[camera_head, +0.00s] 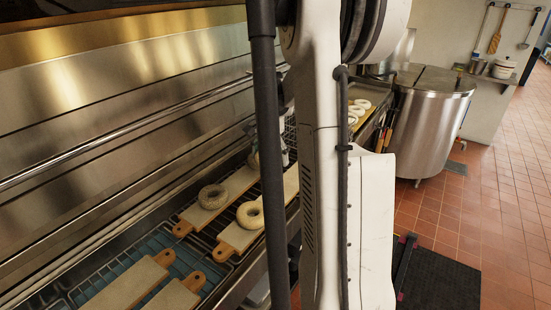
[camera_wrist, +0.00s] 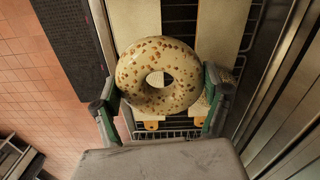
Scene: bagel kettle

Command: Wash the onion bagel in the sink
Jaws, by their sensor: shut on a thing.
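The onion bagel (camera_wrist: 132,80), pale with brown flecks, fills the middle of the wrist view. My gripper (camera_wrist: 160,78) is shut on it, with one finger at each side of its outer edge. The bagel is held above boards and a wire rack. In the head view my arm hides most of the gripper, and I cannot make out the held bagel there. I cannot identify a sink in either view.
Two bagels, a seeded one (camera_head: 212,196) and a plain one (camera_head: 250,214), lie on boards over a rack (camera_head: 200,238). Two bare boards (camera_head: 128,284) lie in front. A steel kettle (camera_head: 432,115) stands at the back right. A black mat (camera_head: 440,275) lies on the open tiled floor.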

